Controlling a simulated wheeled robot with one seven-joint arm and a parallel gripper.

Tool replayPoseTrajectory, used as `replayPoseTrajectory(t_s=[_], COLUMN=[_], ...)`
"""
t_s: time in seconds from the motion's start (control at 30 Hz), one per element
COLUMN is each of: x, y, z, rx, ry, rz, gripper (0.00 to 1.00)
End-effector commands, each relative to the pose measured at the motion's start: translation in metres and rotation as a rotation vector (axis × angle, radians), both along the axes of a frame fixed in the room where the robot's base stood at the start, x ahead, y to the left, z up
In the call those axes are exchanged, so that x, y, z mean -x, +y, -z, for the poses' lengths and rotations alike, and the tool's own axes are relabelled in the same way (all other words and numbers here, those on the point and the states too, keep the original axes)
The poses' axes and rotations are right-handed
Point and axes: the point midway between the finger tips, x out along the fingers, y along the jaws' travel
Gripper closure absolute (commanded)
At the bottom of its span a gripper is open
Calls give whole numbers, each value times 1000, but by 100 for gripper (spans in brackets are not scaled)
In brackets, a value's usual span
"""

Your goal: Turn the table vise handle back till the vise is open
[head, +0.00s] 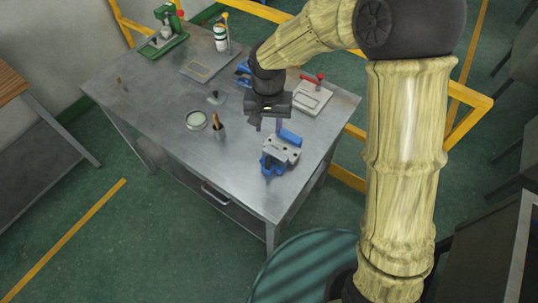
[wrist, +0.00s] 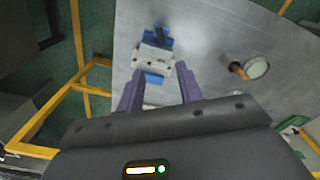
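The table vise (head: 283,150), blue with a grey body, sits near the table's front right edge. In the wrist view the vise (wrist: 154,58) lies ahead of and between my fingers. A small dark part, which looks like its handle (wrist: 160,34), is at its far end there. The handle is too small to make out clearly in the head view, and I cannot tell how far the jaws are apart. My gripper (head: 268,126) points down above the table, just behind the vise. Its purple fingers (wrist: 160,72) are spread, with nothing held between them.
Yellow rails (head: 468,120) run beside the table.

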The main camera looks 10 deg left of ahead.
Motion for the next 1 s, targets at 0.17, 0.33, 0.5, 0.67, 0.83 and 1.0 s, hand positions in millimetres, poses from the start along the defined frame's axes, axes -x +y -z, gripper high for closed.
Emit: replayPoseTrajectory(t_s=[0.17, 0.33, 0.5, 0.67, 0.83, 1.0], x=[1, 0, 0, 0, 0, 1], y=[1, -1, -3, -3, -2, -1], z=[2, 15, 42, 70, 97, 124], rx=[0, 1, 2, 2, 2, 1], ry=[0, 2, 4, 3, 3, 3], rz=[-4, 0, 3, 3, 2, -1], gripper=[64, 64, 64, 64, 64, 64])
